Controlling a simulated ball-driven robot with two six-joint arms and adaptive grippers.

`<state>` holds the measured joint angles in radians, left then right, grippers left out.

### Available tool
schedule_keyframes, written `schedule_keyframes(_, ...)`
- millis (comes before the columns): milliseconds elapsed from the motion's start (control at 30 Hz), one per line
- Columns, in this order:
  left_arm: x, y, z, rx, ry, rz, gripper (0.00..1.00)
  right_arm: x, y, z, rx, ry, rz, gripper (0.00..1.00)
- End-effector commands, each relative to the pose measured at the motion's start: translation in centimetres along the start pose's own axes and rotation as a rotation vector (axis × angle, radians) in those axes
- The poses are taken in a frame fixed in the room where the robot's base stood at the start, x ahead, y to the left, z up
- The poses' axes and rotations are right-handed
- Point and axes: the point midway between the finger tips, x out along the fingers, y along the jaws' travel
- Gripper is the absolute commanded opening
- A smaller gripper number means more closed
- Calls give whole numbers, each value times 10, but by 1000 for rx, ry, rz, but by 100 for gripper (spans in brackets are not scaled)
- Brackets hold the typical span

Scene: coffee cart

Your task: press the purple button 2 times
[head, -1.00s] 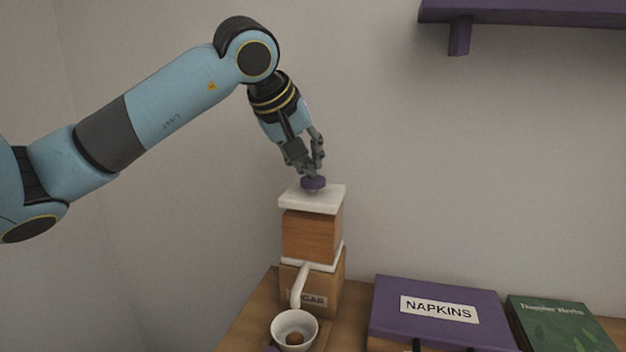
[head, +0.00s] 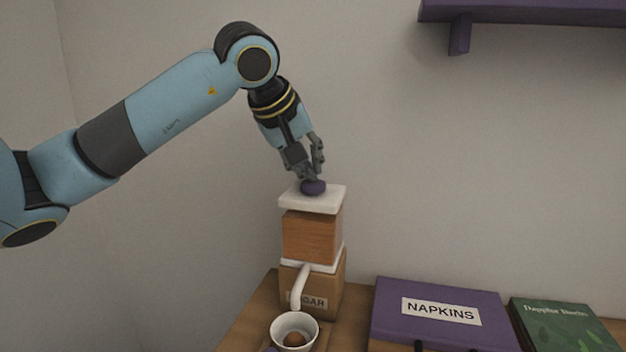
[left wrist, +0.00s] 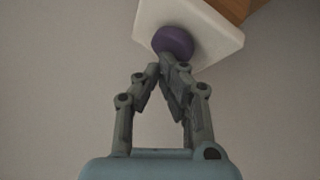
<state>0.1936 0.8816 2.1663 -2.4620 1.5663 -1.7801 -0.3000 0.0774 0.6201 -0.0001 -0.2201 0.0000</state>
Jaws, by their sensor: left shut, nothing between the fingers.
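The purple button (head: 313,187) is a round knob on the white top plate (head: 328,203) of a wooden dispenser (head: 312,236). In the left wrist view the button (left wrist: 174,41) sits on the white plate (left wrist: 212,28). My left gripper (head: 311,177) points down at the button from above, and its fingertips are at the top of it. In the left wrist view its fingers (left wrist: 166,66) are together, empty, with the tips at the button's edge. I cannot tell how firmly they touch. My right gripper is not in view.
Below the dispenser's white spout (head: 300,285) stands a white cup (head: 294,330) with something brown inside. A sugar box (head: 329,288) is behind the spout. A purple napkins box (head: 440,298) and green book (head: 562,325) lie to the right. A purple shelf (head: 530,12) hangs upper right.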

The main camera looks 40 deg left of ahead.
Motion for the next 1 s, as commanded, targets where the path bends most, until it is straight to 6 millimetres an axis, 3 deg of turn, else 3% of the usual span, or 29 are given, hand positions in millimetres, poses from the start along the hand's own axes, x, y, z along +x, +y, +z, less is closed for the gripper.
schedule_keyframes(567, 2, -1, 1, 0, -2, -1, 0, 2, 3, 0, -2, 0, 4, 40)
schedule_keyframes(1000, -17, 9, -9, 0, -1, 0, 0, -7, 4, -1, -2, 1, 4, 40)
